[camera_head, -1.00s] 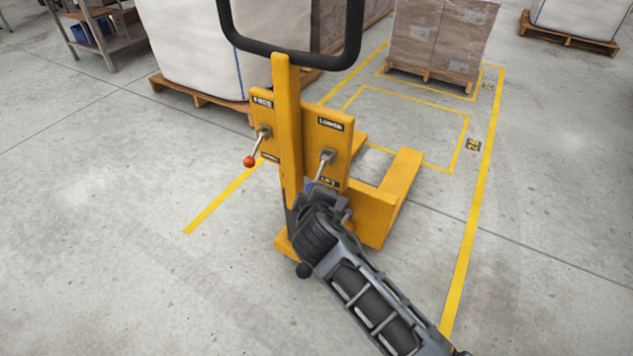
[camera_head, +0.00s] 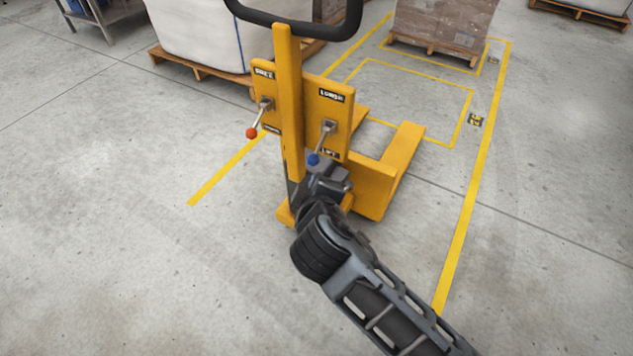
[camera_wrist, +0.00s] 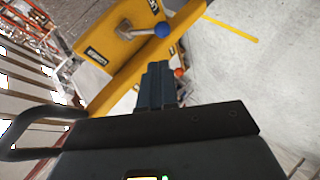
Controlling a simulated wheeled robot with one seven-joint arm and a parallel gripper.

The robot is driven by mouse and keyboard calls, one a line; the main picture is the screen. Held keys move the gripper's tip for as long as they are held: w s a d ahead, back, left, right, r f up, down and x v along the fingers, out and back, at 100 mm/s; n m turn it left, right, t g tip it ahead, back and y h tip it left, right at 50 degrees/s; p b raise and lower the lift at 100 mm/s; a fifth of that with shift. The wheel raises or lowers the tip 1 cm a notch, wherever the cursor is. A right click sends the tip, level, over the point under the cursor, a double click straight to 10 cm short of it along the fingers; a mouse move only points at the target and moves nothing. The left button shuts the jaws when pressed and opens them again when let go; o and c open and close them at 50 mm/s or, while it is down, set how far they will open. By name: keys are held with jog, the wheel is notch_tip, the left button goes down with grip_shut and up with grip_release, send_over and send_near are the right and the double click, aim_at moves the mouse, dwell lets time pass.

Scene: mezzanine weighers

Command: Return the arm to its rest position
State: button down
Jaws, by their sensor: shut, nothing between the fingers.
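My gripper shows in the wrist view (camera_wrist: 158,82) with its fingers shut and nothing between them. In the head view my dark arm reaches up from the bottom right, and its wrist end is in front of the yellow pallet stacker (camera_head: 290,110); the fingertips are hidden there. The stacker has a blue-knobbed lever (camera_head: 314,158) on the right and a red-knobbed lever (camera_head: 252,132) on the left. In the wrist view the blue knob (camera_wrist: 163,29) is beyond the fingers, apart from them, and the red knob (camera_wrist: 179,72) shows just right of them.
The stacker's black handle (camera_head: 345,32) stands above its mast. A white bulk bag (camera_head: 200,35) on a wooden pallet is behind it. A wrapped stack (camera_head: 440,22) stands at the back. Bare concrete floor lies left and right, with yellow lines.

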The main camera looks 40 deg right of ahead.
dwell(0.4)
jog(key=s+a+f+t+y, duration=0.1)
jog(key=s+a+y, duration=0.2)
jog(key=s, duration=0.5)
jog(key=s+a+f+t+y, duration=0.1)
jog(key=s+a+f+y, duration=0.2)
jog(key=s, duration=0.5)
jog(key=s+a+r+m+t+y, duration=0.1)
jog(key=s+r+m+t, duration=0.2)
jog(key=s+r, duration=1.2)
jog(key=shift+a+m+y, duration=0.15)
jog(key=shift+m+y, duration=0.25)
jog(key=shift+m, duration=0.4)
jog(key=shift+s, duration=0.1)
